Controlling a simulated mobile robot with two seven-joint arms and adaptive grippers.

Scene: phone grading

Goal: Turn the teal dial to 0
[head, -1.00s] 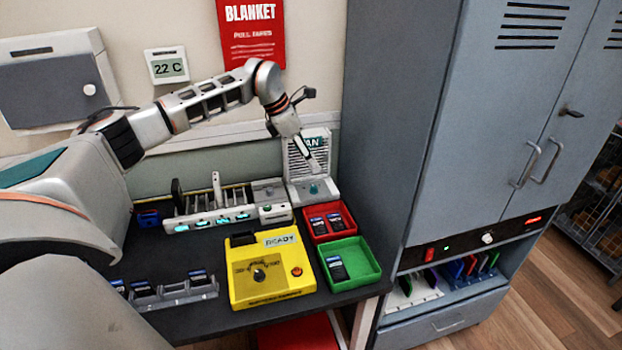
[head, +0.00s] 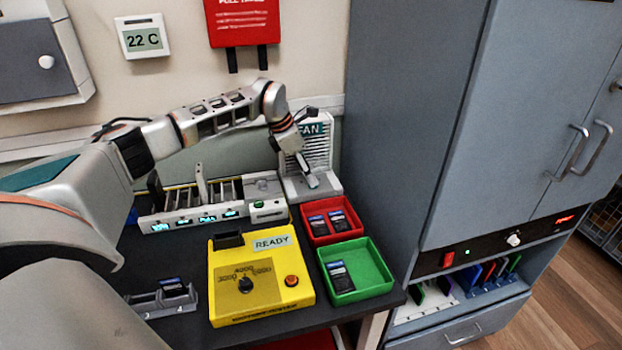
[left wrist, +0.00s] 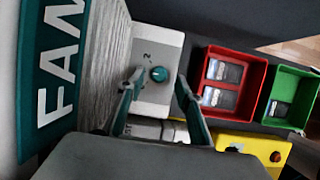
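The teal dial (head: 313,182) sits on the light grey base of the fan unit (head: 319,150), at the back of the table. It also shows in the left wrist view (left wrist: 159,74), with a small mark like a "2" beside it. My left gripper (head: 306,171) is just above the dial, pointing down. In the left wrist view its two fingers (left wrist: 159,80) are apart, one on each side of the dial, with gaps visible; I cannot tell whether they touch it. The dial's pointer setting is too small to read surely. My right gripper is not in view.
A red tray (head: 314,239) and a green tray (head: 384,287) holding dark phones or cards stand in front of the fan. A yellow tester (head: 225,296) reads READY. A slotted rack (head: 165,224) is left of the fan. A tall grey cabinet (head: 390,120) stands close on the right.

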